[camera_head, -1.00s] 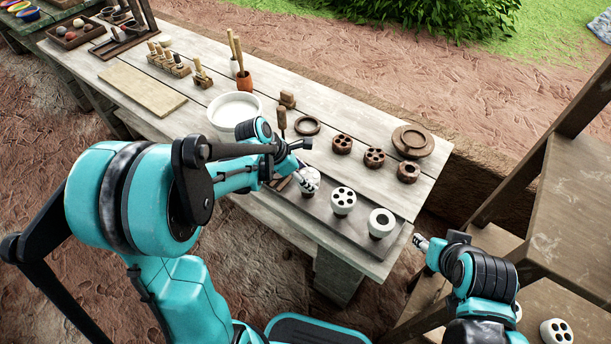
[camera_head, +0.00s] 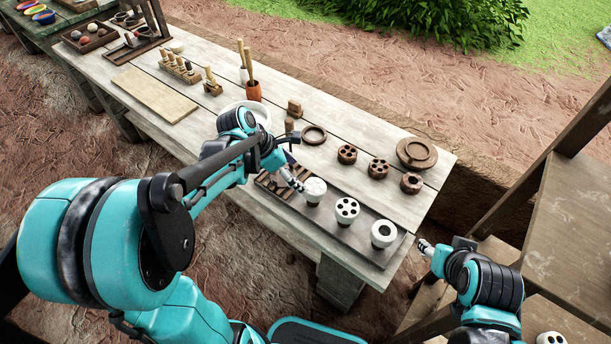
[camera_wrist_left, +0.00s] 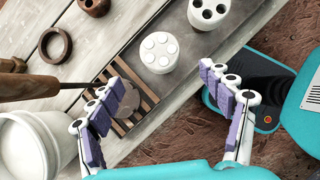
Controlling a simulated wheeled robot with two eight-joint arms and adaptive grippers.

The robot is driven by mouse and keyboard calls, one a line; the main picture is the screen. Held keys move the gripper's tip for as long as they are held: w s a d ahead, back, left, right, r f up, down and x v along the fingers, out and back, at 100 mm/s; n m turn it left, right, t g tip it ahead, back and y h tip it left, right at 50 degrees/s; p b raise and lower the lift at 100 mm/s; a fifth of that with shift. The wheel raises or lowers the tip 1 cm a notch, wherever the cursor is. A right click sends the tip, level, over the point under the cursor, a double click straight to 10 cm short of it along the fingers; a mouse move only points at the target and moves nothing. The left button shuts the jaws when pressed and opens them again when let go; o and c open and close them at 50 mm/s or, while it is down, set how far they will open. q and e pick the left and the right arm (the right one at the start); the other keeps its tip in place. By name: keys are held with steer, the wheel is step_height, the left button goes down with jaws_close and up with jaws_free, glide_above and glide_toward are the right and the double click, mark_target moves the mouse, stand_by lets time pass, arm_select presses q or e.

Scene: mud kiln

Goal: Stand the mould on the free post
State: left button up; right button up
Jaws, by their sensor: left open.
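A row of white round pieces, apparently the moulds, stands on a dark board (camera_head: 357,245). The nearest to my left gripper (camera_head: 295,180) has raised round studs on top (camera_wrist_left: 158,52) and also shows in the head view (camera_head: 315,191). Beside it stand a piece with several holes (camera_head: 347,210) and one with a single large hole (camera_head: 383,233). My left gripper is open and empty just left of the studded piece, its fingers spread in the left wrist view (camera_wrist_left: 162,85). My right gripper (camera_head: 426,248) hangs off the table's right end; its fingers are too small to judge. I cannot tell which post is free.
A slatted wooden rack (camera_wrist_left: 140,95) lies beside the studded piece. A shelf unit (camera_head: 575,225) is at right.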

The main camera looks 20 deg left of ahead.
arm_select(q)
steer(key=s+r+m+t+y, duration=0.1)
steer(key=s+r+m+y, duration=0.1)
steer(key=s+m, duration=0.5)
steer(key=s+d+r+m+t+y, duration=0.1)
steer(key=s+m, duration=0.5)
steer(key=m, duration=1.2)
step_height(320, 180, up, 3)
steer(key=shift+s+d+f+t+y+p, duration=0.2)
steer(key=shift+s+d+t+y+p, duration=0.15)
steer(key=shift+t+y, duration=0.5)
